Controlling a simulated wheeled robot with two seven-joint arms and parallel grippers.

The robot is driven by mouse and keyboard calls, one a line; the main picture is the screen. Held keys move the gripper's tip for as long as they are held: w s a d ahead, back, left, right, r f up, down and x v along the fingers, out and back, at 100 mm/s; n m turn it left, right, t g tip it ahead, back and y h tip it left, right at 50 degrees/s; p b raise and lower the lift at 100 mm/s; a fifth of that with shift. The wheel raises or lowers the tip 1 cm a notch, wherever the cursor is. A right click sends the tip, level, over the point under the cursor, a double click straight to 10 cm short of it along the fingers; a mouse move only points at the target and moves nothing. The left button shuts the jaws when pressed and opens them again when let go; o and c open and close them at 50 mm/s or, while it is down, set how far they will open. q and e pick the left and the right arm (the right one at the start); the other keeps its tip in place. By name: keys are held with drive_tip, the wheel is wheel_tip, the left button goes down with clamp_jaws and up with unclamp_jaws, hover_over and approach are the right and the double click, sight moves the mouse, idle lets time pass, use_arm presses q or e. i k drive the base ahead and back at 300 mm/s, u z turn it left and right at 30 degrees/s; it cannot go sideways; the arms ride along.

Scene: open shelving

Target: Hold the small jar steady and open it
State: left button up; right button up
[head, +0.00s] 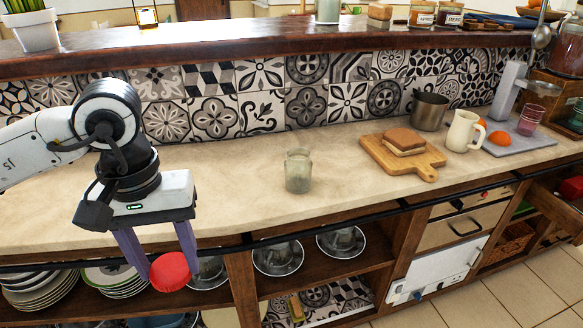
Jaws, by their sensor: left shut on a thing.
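A small glass jar (298,171) stands upright and without a lid on the counter, near the middle of the head view. My left gripper (160,268) is shut on a round red lid (170,271). It holds the lid in front of the counter's front edge, to the left of the jar and apart from it. My right gripper is not in view.
The beige counter (235,175) is clear around the jar. A wooden board (428,171) with a sandwich (404,141), a metal pot (430,111) and a cream pitcher (465,131) stand to the right. Open shelves below hold stacked plates (112,280). A raised ledge (240,49) runs behind.

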sight(298, 165)
drive_tip(key=z, duration=0.75)
drive_tip(key=i, duration=1.4)
drive_tip(key=u, duration=0.3)
